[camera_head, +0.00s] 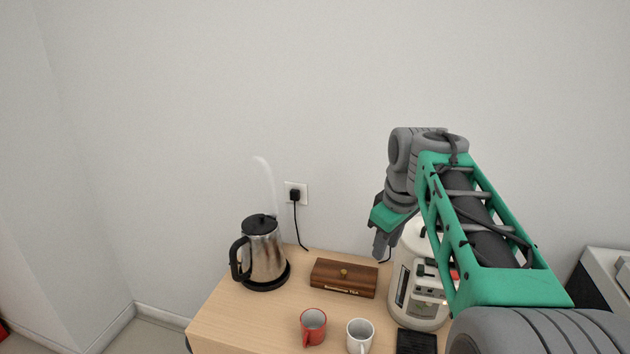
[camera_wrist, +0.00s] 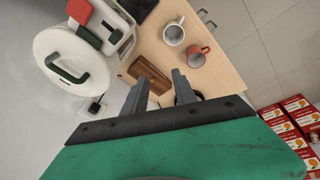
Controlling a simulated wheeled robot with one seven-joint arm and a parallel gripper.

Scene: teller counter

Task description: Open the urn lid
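The white urn (camera_head: 421,308) stands at the right end of the wooden counter, partly hidden behind my arm. It also shows in the wrist view, where its round white lid (camera_wrist: 52,41) lies flat on top and looks closed. The lid has a dark green bar handle (camera_wrist: 68,66). A red part (camera_wrist: 80,11) sits at the urn's edge beside the lid. My gripper (camera_head: 380,250) is just left of the urn's top in the head view. In the wrist view my gripper (camera_wrist: 160,84) has its fingers apart with nothing between them, and the lid handle is off to their left.
A steel kettle (camera_head: 262,252) with steam above it stands at the counter's left. A wooden box (camera_head: 343,278), a red mug (camera_head: 313,326) and a white mug (camera_head: 360,335) stand between kettle and urn. A dark flat item (camera_head: 416,342) lies before the urn. The wall is close behind.

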